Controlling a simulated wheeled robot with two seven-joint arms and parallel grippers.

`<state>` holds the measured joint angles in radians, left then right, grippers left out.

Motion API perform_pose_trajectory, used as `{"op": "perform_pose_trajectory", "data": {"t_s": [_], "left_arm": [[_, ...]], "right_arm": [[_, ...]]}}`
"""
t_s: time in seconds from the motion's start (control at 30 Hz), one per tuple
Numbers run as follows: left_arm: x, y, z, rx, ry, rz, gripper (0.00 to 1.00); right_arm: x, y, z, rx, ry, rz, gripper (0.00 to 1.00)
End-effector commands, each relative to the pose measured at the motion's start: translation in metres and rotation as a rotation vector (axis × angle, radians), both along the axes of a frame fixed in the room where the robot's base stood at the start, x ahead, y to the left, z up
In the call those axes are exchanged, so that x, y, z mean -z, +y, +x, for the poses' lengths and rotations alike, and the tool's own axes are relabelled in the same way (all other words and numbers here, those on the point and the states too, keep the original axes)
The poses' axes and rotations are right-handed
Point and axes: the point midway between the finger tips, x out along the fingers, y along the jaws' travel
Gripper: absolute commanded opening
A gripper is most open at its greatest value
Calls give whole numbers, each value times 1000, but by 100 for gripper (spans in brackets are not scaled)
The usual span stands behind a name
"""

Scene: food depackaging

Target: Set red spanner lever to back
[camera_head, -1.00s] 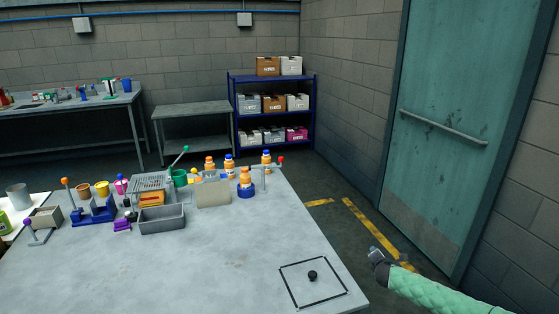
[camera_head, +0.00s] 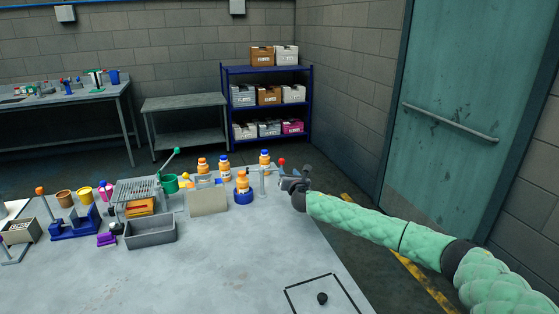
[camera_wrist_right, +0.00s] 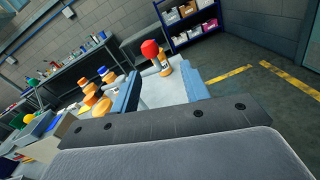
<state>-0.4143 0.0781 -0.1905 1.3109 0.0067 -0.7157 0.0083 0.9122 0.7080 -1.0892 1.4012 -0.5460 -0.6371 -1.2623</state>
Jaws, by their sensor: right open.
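The red ball end of the spanner lever (camera_head: 281,161) stands up at the far right of the table, beside the orange bottles. My right gripper (camera_head: 289,179) is just beside and below it, at the table's right edge. In the right wrist view the red ball (camera_wrist_right: 149,48) shows large, just past and between the two open fingers of the right gripper (camera_wrist_right: 160,88). I cannot tell whether a finger touches the lever. The lever's lower part is partly hidden by the gripper. My left gripper is out of view.
A beige panel (camera_head: 208,201), a grey bin (camera_head: 150,232) and a green-knobbed lever (camera_head: 172,158) stand farther left. The table's front middle (camera_head: 220,270) is clear.

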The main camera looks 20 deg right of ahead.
Motion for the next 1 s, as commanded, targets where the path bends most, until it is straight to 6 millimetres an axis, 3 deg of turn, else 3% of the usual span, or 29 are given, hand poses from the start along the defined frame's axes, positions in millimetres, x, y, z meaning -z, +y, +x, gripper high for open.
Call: {"op": "perform_pose_trajectory", "data": {"t_s": [0.23,0.37,0.7,1.0], "left_arm": [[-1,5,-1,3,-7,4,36],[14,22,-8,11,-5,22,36],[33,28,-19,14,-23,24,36],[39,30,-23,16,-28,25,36]], "right_arm": [[-12,8,12,-12,-13,-27,46],[-13,8,28,-11,-13,-24,46],[-11,6,69,-10,-12,-25,46],[-9,5,81,-11,-11,-24,46]]}}
